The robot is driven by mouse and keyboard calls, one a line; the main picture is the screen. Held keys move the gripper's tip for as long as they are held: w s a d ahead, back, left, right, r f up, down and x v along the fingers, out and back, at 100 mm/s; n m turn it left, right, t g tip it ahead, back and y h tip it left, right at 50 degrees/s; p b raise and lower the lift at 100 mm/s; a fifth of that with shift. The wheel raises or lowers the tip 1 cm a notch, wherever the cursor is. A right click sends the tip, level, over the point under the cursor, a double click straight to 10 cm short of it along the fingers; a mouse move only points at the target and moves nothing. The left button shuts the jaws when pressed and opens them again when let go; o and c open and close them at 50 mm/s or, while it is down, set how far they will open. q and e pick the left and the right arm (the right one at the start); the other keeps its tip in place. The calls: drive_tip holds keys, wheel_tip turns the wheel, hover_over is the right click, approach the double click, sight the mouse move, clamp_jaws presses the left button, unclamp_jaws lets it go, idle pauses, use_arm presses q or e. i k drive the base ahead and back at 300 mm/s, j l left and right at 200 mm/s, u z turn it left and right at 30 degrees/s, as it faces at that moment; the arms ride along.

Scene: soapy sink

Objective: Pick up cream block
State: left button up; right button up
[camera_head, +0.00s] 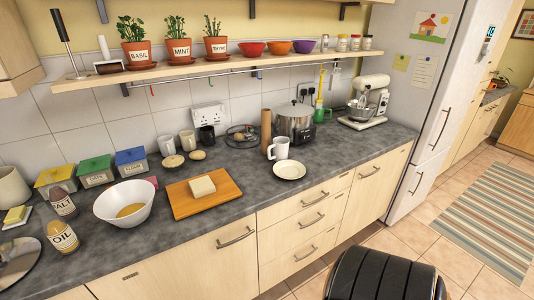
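A cream block (202,187) lies on an orange-brown wooden cutting board (222,203) on the dark grey counter. The block sits near the middle of the board and nothing covers it. Neither of my grippers shows in the head view.
A white bowl (123,205) with yellowish contents stands left of the board. A white plate (289,170) and a white mug (280,148) are to its right. Salt (62,203) and oil (62,237) containers stand at the left. A black rounded object (385,275) is in front.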

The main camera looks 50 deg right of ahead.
sight(202, 186)
drive_tip(key=z, duration=1.05)
drive_tip(key=i+l, duration=0.1)
drive_tip(key=l, duration=0.25)
drive_tip(key=i+l, duration=0.15)
drive_tip(key=l, duration=0.2)
drive_tip(key=i+l+u, duration=0.1)
drive_tip(key=l+u, duration=0.7)
drive_tip(key=i+l, duration=0.05)
